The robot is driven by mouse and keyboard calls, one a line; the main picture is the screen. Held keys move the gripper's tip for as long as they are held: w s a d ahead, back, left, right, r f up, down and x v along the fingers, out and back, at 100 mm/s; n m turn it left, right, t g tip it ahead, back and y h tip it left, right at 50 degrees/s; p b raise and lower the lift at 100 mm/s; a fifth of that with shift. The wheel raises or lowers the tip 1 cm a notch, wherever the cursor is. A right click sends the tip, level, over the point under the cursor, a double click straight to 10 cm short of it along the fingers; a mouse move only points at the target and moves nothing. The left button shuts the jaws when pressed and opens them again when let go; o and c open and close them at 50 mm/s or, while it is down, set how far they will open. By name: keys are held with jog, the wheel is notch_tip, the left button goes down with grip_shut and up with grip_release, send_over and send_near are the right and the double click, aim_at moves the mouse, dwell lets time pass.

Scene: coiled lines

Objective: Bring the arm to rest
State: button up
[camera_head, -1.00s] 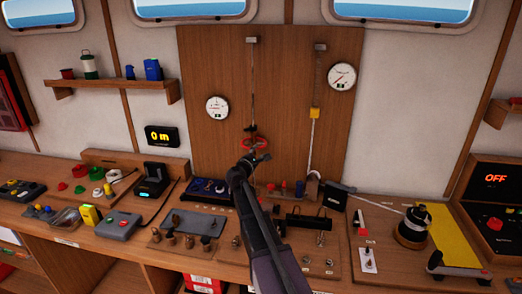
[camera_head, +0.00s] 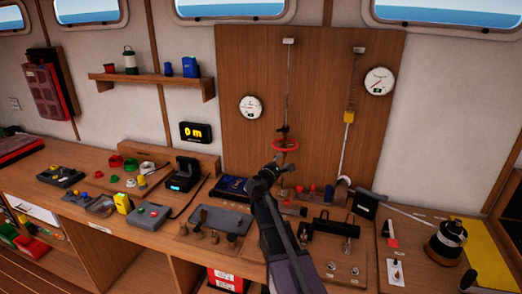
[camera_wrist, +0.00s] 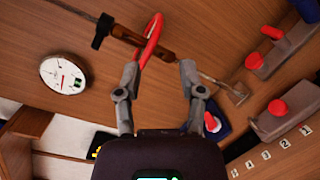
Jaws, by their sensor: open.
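My gripper (camera_head: 274,166) is in front of the wooden back panel, just below and left of the red ring (camera_head: 285,146) on the hanging line. In the wrist view my gripper (camera_wrist: 159,72) has its two fingers spread apart, with nothing held between them. The red ring (camera_wrist: 152,40) shows there nearly edge-on, just beyond the fingertips and closer to the left one. Whether the ring touches that finger I cannot tell. A wooden-handled piece with a black clamp (camera_wrist: 103,32) lies beyond it.
The bench carries a grey mat (camera_head: 221,220), a charger-like black device (camera_head: 186,173), a black bar on a stand (camera_head: 337,228) and a reel (camera_head: 447,238). A round gauge (camera_head: 250,108) and a second gauge (camera_head: 379,81) hang on the panel. A shelf (camera_head: 150,84) is at upper left.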

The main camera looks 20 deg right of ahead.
jog(key=s+a+f+m+g+y, duration=0.3)
jog(key=s+f+m, duration=0.1)
jog(key=s, duration=0.3)
jog(key=s+a+f+m+g+y, duration=0.2)
jog(key=s+a+f+m+g, duration=0.1)
jog(key=s+f, duration=0.4)
jog(key=s+a+f+m+g+y, duration=0.2)
jog(key=s+f+m+g+y, duration=0.1)
jog(key=s+f+m+g, duration=0.1)
jog(key=shift+s+a+f+m+y, duration=0.15)
jog(key=shift+s+f+m, duration=0.15)
jog(key=shift+s+m, duration=0.25)
jog(key=shift+s+a+f+m+y, duration=0.1)
jog(key=shift+s+f+m, duration=0.2)
jog(key=shift+s, duration=0.35)
jog(key=shift+s+a+f+m+y, duration=0.15)
jog(key=shift+s+f+m, duration=0.15)
jog(key=shift+s+m, duration=0.25)
jog(key=s+a+f+m+g+y, duration=0.1)
jog(key=s+a+g+y, duration=0.1)
jog(key=s+a+y, duration=0.2)
jog(key=s+a, duration=0.3)
jog(key=shift+s+a+f+m+g, duration=0.2)
jog(key=shift+a+f+m+g, duration=0.1)
jog(key=shift+a+f+m, duration=0.1)
